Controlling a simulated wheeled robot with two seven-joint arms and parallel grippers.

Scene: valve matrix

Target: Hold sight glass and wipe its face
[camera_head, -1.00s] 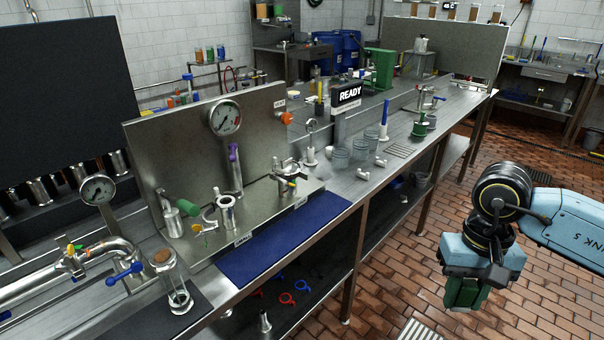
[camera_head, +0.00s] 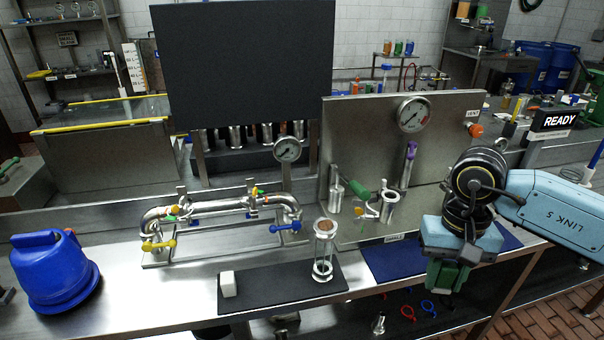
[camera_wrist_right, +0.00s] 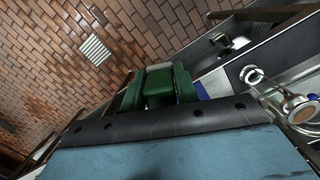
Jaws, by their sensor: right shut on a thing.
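The sight glass (camera_head: 324,252) is a clear upright cylinder with a brown top and metal ends. It stands on a black mat (camera_head: 290,292) at the front of the bench. A small white block (camera_head: 228,284) stands on the mat to its left. My right gripper (camera_head: 448,278) is to the right of the sight glass, apart from it, by the bench's front edge in the picture. It is shut on a green block-like thing (camera_wrist_right: 160,88), mostly hidden between its green fingers in the right wrist view. My left gripper is not in view.
A pipe assembly (camera_head: 220,214) with coloured valve handles stands behind the mat. A steel panel (camera_head: 440,130) with a gauge (camera_head: 413,114) rises at the back right. A blue container (camera_head: 55,270) is at the left. A blue mat (camera_head: 392,262) lies right of the black mat.

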